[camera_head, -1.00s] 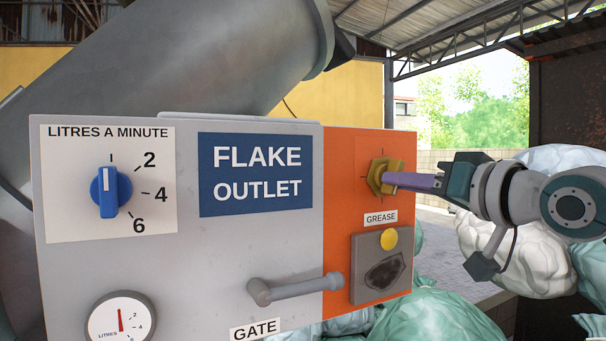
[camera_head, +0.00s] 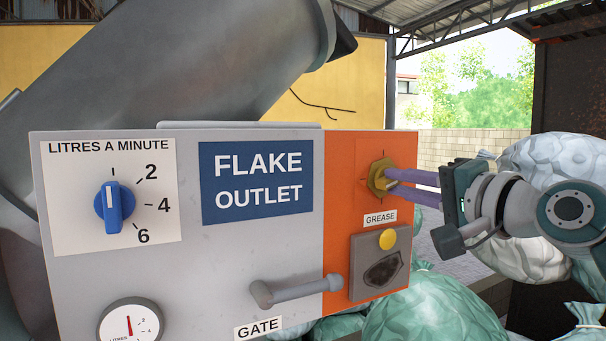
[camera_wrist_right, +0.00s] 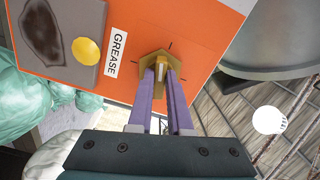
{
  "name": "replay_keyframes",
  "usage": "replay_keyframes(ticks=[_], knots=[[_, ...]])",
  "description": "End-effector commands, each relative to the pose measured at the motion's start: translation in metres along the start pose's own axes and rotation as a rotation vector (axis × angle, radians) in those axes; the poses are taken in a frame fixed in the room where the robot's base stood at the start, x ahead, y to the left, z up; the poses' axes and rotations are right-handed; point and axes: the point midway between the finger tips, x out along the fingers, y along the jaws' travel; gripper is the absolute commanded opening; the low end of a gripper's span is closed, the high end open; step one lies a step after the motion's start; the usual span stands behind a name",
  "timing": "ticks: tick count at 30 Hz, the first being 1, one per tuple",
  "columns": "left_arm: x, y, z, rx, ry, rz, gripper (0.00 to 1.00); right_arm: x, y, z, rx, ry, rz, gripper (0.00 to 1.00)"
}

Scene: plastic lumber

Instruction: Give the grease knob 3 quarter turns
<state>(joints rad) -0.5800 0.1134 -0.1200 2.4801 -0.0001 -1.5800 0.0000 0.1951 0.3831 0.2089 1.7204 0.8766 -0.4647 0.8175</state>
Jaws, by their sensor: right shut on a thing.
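The brass grease knob (camera_head: 379,177) sits on the orange right part of the panel, above the GREASE label (camera_head: 380,218). My right gripper (camera_head: 392,182) comes in from the right, and its purple fingers are shut on the knob. In the right wrist view the two fingertips (camera_wrist_right: 160,72) lie on either side of the knob's raised bar, and the hexagonal brass base (camera_wrist_right: 168,60) shows around them. Dark tick marks stand on the orange plate around the knob. My left gripper is not in view.
A blue dial (camera_head: 114,207) is on the panel's left, with a gauge (camera_head: 130,322) below it. A grey gate handle (camera_head: 295,289) sticks out below the middle. A yellow disc (camera_head: 388,239) sits on a grey plate under the knob. Filled sacks (camera_head: 430,312) lie below and right.

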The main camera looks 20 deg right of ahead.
Motion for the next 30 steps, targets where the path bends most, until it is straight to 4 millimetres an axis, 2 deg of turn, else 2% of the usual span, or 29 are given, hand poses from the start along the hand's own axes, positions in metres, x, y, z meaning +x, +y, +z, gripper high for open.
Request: replay_keyframes(ticks=[12,30], knots=[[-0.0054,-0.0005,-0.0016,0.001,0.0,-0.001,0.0,0.0003,-0.0001,0.0009,0.235,-0.002,0.003,0.0],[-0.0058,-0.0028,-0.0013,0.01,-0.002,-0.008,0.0,0.0003,-0.0002,0.0007,0.281,-0.002,0.003,0.0]])
